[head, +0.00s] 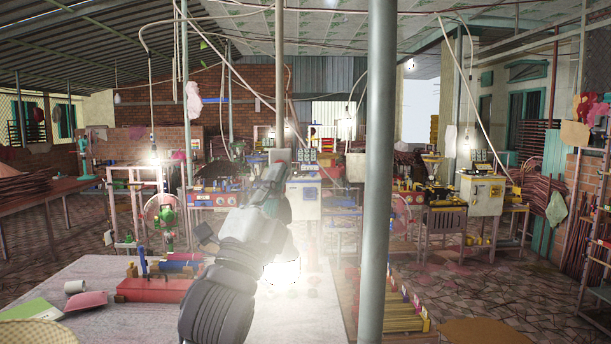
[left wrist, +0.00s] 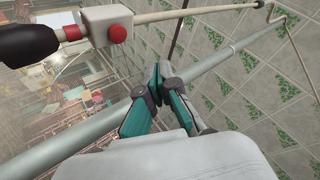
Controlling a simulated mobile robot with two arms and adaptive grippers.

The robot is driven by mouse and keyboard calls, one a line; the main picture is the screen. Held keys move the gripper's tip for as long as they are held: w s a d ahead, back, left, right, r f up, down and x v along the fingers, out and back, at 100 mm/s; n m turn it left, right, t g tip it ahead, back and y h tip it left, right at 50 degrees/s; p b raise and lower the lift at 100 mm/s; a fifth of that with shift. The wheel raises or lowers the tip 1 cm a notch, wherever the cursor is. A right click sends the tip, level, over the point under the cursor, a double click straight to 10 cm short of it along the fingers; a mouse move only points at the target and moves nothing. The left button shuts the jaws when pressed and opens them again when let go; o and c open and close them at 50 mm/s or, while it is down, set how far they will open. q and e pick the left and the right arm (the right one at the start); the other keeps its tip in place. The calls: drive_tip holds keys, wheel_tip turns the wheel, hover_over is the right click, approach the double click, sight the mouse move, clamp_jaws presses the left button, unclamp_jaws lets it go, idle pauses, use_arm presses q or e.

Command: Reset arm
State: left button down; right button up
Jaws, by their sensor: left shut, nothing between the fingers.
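My left arm rises from the bottom of the head view, and its left gripper (head: 272,186) is raised above the table, pointing up and away. In the left wrist view the gripper's teal and grey fingers (left wrist: 160,74) meet at their tips, shut with nothing between them. It is in the air, with a grey pole (left wrist: 85,142) and a cable crossing the view behind it. My right gripper does not show in either view.
A pale table (head: 110,267) stands in front, with a red block (head: 153,290), a white roll (head: 75,287) and a green sheet (head: 32,309) on its left. A thick grey post (head: 377,170) stands right of my arm. A red-buttoned box (left wrist: 108,27) hangs near the gripper.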

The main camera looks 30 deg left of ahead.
use_arm(q)
drive_tip(key=w+d+f+n+g+h, duration=0.1)
drive_tip(key=f+n+g, duration=0.15)
drive_tip(key=f, duration=0.85)
drive_tip(key=d+f+n+g+h, duration=0.15)
drive_tip(key=f+g, duration=0.25)
drive_tip(key=f, duration=0.7)
drive_tip(key=w+d+f+n+g, duration=0.15)
drive_tip(key=f+g, duration=0.25)
drive_tip(key=f, duration=0.7)
drive_tip(key=s+d+f+n+g+h, duration=0.15)
drive_tip(key=s+f+g, duration=0.25)
drive_tip(key=s+f, duration=0.5)
drive_tip(key=s+d+f+n+g, duration=0.3)
drive_tip(key=s+f+g, duration=0.1)
drive_tip(key=s+f, duration=0.4)
drive_tip(key=s+d+f+n+g, duration=0.2)
drive_tip(key=s+f+g, duration=0.2)
drive_tip(key=s+f, duration=0.5)
wheel_tip(320, 180, down, 30)
drive_tip(key=s+g+b, duration=0.1)
drive_tip(key=s+b, duration=0.1)
drive_tip(key=b, duration=0.1)
drive_tip(key=s+a+f+g+b, duration=0.1)
drive_tip(key=s+a+f, duration=0.1)
drive_tip(key=s+f, duration=1.3)
drive_tip(key=shift+a+f+m+b, duration=0.3)
drive_tip(key=shift+a+f+b, duration=0.1)
drive_tip(key=shift+f, duration=0.35)
